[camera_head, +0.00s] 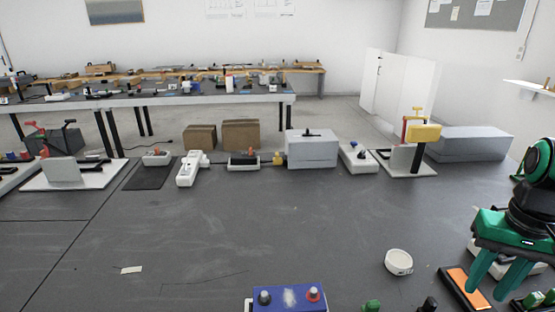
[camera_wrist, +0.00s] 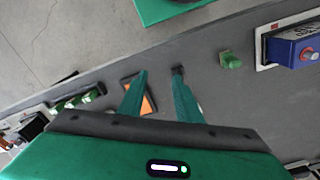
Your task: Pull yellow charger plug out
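A small yellow piece (camera_head: 277,158) stands upright at the back of the dark table, between a black-and-white block and a grey box. It may be the yellow charger plug, but it is too small to tell what it sits in. A larger yellow block (camera_head: 425,133) is on a stand farther right. My gripper (camera_head: 488,291) is at the right front, far from both yellow things. Its green fingers are apart and empty, also in the wrist view (camera_wrist: 159,75), above an orange-topped black pad (camera_head: 461,279). No yellow plug shows in the wrist view.
A white power strip (camera_head: 188,168), grey box (camera_head: 311,148) and white device (camera_head: 358,158) line the table's back. A white round dish (camera_head: 398,262) and blue box (camera_head: 289,298) are in front. Green pieces (camera_wrist: 230,60) lie near my gripper. The table's middle is mostly clear.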

